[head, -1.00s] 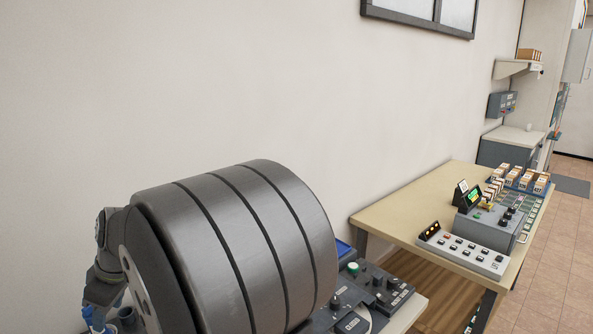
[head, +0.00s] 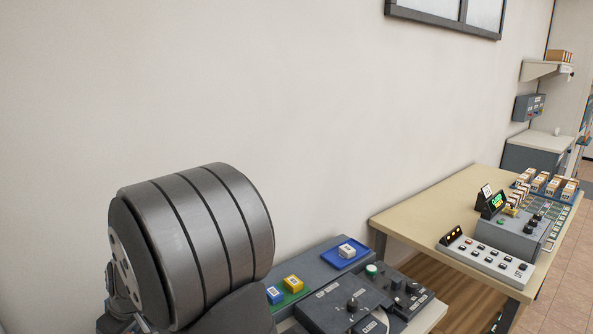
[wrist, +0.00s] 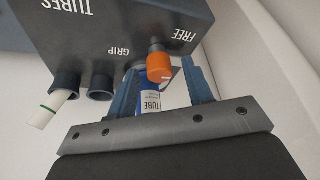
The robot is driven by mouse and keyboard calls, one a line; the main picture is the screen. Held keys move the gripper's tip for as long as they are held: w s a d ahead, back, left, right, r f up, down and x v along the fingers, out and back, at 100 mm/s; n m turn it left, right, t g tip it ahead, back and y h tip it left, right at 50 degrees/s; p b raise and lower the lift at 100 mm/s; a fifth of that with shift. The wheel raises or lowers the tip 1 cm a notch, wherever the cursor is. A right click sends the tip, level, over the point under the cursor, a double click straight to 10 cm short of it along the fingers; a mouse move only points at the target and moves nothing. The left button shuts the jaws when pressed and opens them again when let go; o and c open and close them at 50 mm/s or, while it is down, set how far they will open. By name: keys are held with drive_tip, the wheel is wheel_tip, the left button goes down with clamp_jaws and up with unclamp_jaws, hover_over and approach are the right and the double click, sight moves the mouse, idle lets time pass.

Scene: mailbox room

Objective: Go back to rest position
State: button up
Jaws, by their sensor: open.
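My gripper (wrist: 160,68) shows in the wrist view, with its two blue fingers spread apart. It is open. A blue and white tube with a "TUBE" label (wrist: 150,100) shows between the fingers; whether they touch it cannot be told. Just beyond is a dark box with lettering "TUBES", "GRIP" and "FREE" (wrist: 100,35). An orange knob (wrist: 159,67) sits on its edge. In the head view my dark arm link fills the lower left, and the gripper cannot be made out there.
A white tube with a green band (wrist: 50,108) leans in a holder. In the head view, a blue tray (head: 345,257) bears a white block, beside blue and yellow blocks and a control panel (head: 345,305). A wooden table (head: 420,210) with consoles stands right.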

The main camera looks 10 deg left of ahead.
drive_tip(key=shift+s+a+m+t+h, duration=0.1)
drive_tip(key=shift+m+t+h, duration=0.35)
drive_tip(key=shift+m, duration=1.3)
drive_tip(key=shift+s+m+t+h, duration=0.15)
drive_tip(key=shift+m+t, duration=0.5)
drive_tip(key=shift+m, duration=1.1)
drive_tip(key=shift+a+m+t+h, duration=0.1)
drive_tip(key=shift+m+t+h, duration=0.5)
drive_tip(key=shift+m, duration=1.4)
drive_tip(key=shift+a+m+h, duration=0.1)
drive_tip(key=shift+m+h, duration=0.6)
drive_tip(key=shift+m, duration=0.8)
